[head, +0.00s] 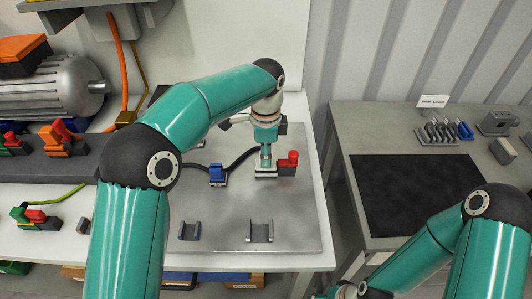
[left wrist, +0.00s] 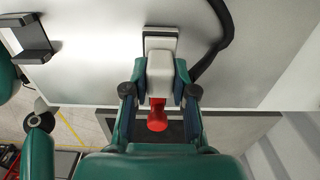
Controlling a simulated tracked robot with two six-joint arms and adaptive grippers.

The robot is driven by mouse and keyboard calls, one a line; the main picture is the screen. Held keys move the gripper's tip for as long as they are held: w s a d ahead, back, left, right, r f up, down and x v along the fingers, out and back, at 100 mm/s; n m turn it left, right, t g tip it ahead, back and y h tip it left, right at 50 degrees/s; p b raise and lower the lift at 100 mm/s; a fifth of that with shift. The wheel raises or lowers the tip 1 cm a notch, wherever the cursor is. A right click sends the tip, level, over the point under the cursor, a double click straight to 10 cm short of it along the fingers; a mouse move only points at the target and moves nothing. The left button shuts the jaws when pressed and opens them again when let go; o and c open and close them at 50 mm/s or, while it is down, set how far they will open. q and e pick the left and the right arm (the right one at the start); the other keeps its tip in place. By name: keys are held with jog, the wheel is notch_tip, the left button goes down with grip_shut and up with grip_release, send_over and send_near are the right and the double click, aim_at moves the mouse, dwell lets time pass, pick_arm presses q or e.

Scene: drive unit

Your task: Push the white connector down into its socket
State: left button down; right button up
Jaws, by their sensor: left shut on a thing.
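The white connector (left wrist: 160,72) with its red lever (left wrist: 157,116) is between the fingers of my left gripper (left wrist: 160,93), which is shut on it. In the left wrist view its upper end meets a grey socket block (left wrist: 161,31); I cannot tell how deep it sits. In the head view my left gripper (head: 266,158) reaches down over the metal plate, with the red lever (head: 291,157) just to its right. The gripper and arm hide most of the connector's white body there. My right arm enters at lower right; its gripper is out of view.
A black cable (head: 238,162) runs left from the socket to a blue connector (head: 217,174). Two grey holders (head: 190,231) and (head: 260,231) stand on the plate's near part. A second table with a dark mat (head: 415,193) is at right. A motor (head: 55,88) stands at left.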

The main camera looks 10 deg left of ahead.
pick_arm(q)
jog(key=shift+f, duration=0.1)
jog(key=c, duration=0.9)
grip_release()
jog(key=shift+o, duration=0.2)
notch_tip(320, 180, up, 17)
jog(key=p, duration=0.6)
jog(key=shift+s+f, duration=0.1)
jog(key=shift+f, duration=0.05)
